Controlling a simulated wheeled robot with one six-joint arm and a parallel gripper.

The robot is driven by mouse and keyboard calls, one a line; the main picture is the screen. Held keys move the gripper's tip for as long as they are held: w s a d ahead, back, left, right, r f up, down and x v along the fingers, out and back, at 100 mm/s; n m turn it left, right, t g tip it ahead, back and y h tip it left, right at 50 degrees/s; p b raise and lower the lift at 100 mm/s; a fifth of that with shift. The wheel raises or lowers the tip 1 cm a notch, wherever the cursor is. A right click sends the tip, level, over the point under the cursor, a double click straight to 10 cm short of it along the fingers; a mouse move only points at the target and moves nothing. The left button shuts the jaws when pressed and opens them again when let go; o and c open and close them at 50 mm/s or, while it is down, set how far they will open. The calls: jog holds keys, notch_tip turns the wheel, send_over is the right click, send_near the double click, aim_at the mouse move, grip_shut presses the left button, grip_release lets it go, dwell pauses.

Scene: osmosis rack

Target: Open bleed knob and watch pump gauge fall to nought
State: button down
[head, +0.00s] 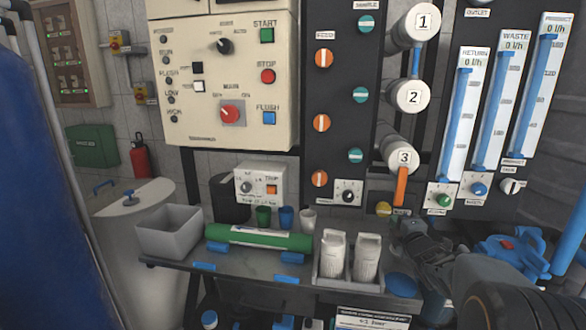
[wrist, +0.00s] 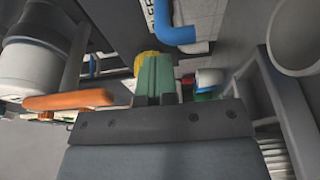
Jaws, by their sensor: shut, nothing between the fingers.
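A small yellow knob (head: 384,209) sits low on the dark rack panel, below the white cylinder marked 3, with a small label beside it that I cannot read. In the wrist view the yellow knob (wrist: 146,63) shows just beyond my fingertips, partly hidden by them. My gripper (head: 401,228) is shut and empty, close in front of the knob at its lower right. In the wrist view the gripper's green-tipped fingers (wrist: 157,76) are together. I cannot tell whether they touch the knob. A display plate (head: 362,322) at the bottom edge shows a bar reading, too small to read surely.
An orange lever (head: 400,187) hangs beside the knob, close to my gripper. A bench below carries a grey bin (head: 168,232), a green tube (head: 258,238) and a tray with two white cartridges (head: 333,255). A blue valve wheel (head: 513,250) stands at the right.

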jog(key=shift+w, duration=0.3)
jog(key=shift+d+r, duration=0.15)
jog(key=shift+r, duration=0.2)
dwell(0.6)
